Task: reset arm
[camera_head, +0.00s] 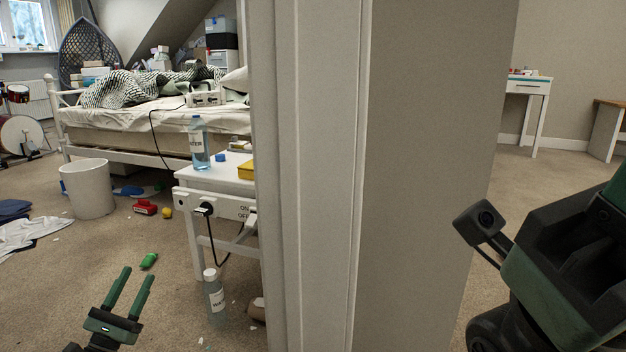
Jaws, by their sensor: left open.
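My left gripper (129,290) shows at the lower left of the head view. Its two green fingers are apart, with nothing between them, above the carpet. My right arm (560,265) fills the lower right, dark and green, with a small camera on it. The fingers of my right gripper cannot be made out.
A door frame and wall end (400,180) stand close in front, between my arms. To the left are a white side table (205,178) with a bottle (199,145), a floor bottle (215,298), a white bin (88,190), a green item (148,261) and a bed (150,115).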

